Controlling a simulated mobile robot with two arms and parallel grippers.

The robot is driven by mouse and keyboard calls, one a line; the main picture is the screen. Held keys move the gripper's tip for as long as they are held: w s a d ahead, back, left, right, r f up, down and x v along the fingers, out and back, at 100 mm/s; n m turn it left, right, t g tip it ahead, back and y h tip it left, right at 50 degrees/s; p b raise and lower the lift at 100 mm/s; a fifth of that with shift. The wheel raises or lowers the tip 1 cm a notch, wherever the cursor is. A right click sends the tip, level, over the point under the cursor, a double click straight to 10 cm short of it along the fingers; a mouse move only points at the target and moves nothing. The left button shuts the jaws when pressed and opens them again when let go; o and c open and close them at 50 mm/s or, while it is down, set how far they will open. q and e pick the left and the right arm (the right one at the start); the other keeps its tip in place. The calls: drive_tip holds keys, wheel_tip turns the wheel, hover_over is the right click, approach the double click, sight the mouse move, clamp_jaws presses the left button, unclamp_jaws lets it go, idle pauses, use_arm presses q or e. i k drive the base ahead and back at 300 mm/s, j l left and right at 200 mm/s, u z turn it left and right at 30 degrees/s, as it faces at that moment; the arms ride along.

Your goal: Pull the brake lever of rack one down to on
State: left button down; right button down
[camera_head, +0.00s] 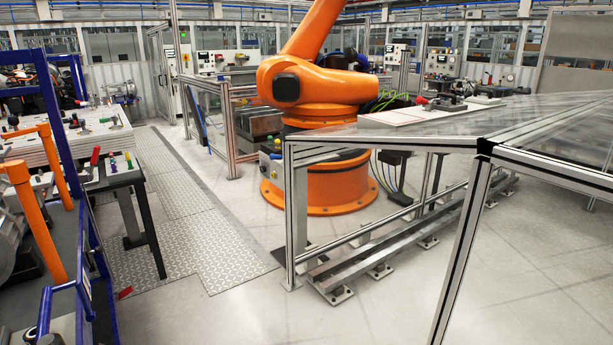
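A blue rack frame (66,135) with orange posts (36,225) stands at the left edge, cut off by the picture. A small red piece (125,292) shows low beside its base, near the floor; it may be a brake lever, but I cannot tell its setting. A red handle (95,156) stands upright by a small panel with coloured knobs (121,163) on a dark stand. I cannot tell which rack is rack one. Neither of my grippers is in view.
A large orange robot arm (316,88) stands in the middle behind a metal-framed table (520,123) on the right. Ribbed floor plates (212,225) run along the left aisle. The grey floor (220,310) at the front centre is clear.

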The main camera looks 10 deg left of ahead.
sight(97, 151)
drive_tip(key=i+u, duration=0.2)
drive_tip(key=i, duration=0.55)
drive_tip(key=i+l+u, duration=0.25)
drive_tip(key=i, duration=0.5)
drive_tip(key=i+j+u, duration=0.15)
drive_tip(key=i+j, duration=0.15)
drive_tip(key=i, duration=0.2)
drive_tip(key=i+j+u, duration=0.15)
drive_tip(key=i, duration=0.3)
drive_tip(key=i+j+u, duration=0.2)
drive_tip(key=i, duration=0.35)
drive_tip(key=i+j+u, duration=0.15)
drive_tip(key=i, duration=0.35)
drive_tip(key=i+j, duration=0.25)
